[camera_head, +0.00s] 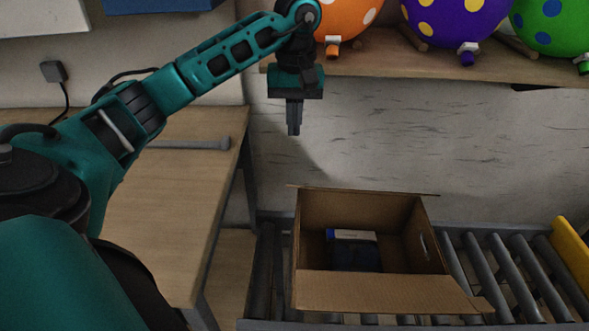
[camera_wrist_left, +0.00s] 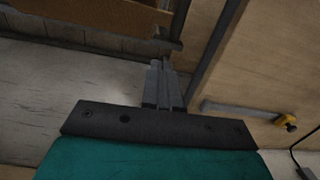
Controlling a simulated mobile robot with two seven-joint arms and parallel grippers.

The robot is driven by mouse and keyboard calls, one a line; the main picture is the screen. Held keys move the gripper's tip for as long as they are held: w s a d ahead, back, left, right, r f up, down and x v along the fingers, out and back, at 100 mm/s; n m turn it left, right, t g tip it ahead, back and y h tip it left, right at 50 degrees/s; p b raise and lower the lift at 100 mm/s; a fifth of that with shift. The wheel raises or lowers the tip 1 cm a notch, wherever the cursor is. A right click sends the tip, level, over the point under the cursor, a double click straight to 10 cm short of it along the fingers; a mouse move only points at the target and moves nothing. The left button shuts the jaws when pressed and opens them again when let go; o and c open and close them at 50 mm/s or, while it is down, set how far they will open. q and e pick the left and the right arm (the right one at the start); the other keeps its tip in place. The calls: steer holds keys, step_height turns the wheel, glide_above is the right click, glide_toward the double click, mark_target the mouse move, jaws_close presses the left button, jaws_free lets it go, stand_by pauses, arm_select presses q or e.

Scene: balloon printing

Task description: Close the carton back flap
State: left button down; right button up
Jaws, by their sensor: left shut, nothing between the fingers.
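An open brown cardboard carton (camera_head: 370,293) stands on a roller conveyor. Its back flap (camera_head: 365,191) shows as a thin edge along the top of the back wall. The front flap hangs outward toward me. My right gripper is not in view.
A wooden table (camera_head: 160,215) with a grey bar (camera_head: 188,144) stands at the left. The roller conveyor (camera_head: 515,270) has a yellow end piece (camera_head: 572,252) at the right. A shelf (camera_head: 440,68) with dotted balloons hangs above the carton. The wall behind the carton is bare.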

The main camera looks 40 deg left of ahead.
arm_select(q)
steer(key=shift+s+d+f, duration=0.3)
steer(key=shift+s+f, duration=0.15)
steer(key=shift+f, duration=1.05)
steer(key=shift+s+d+f, duration=0.3)
steer(key=shift+s+f, duration=0.15)
steer(key=shift+f, duration=1.1)
steer(key=shift+s+d+f, duration=0.3)
steer(key=shift+s+f, duration=0.15)
steer(key=shift+f, duration=1.05)
